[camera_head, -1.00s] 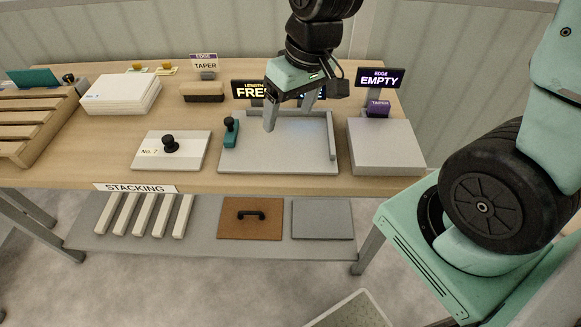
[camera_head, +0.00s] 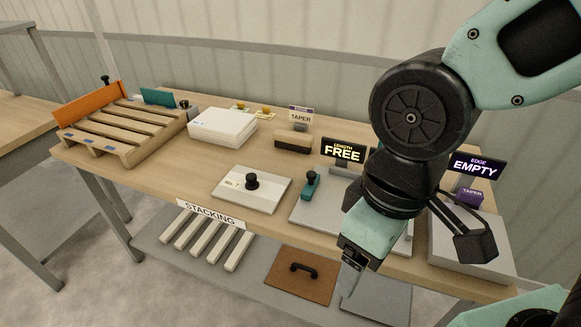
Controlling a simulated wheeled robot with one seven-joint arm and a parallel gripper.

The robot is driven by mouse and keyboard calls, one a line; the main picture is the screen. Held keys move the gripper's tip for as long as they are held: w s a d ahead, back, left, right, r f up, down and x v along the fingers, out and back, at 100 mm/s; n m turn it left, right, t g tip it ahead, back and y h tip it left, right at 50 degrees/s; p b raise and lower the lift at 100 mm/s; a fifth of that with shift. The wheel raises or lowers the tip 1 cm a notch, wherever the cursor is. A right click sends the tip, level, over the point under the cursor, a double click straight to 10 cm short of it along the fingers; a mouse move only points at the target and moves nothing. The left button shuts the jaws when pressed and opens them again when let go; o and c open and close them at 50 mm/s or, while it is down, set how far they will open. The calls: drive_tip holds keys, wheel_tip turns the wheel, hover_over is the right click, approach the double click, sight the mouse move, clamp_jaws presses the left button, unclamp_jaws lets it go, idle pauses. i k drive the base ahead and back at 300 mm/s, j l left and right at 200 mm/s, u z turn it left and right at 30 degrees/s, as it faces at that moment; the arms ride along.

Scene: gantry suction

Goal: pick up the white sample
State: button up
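A white stack of flat sheets or panels (camera_head: 222,128) lies at the back left of the table. A pale flat plate (camera_head: 265,197) marked "No. 7", with a black knob on top, lies near the front edge. The frames do not make clear which is the white sample. My gripper (camera_head: 350,283) points down in front of the table's front edge, right of the plate and apart from both things. Only one finger shows clearly, so its opening is hidden. I see nothing held in it.
A grey tray (camera_head: 302,211) with a teal handle is partly behind my arm. A slatted wooden pallet (camera_head: 120,135) is at left, and a brush (camera_head: 293,139) at back. A lower shelf holds pale bars (camera_head: 205,240).

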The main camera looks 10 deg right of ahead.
sight(260, 191)
drive_tip(key=i+j+z, duration=0.5)
drive_tip(key=j, duration=0.2)
drive_tip(key=j+z, duration=0.3)
drive_tip(key=i+j, duration=0.05)
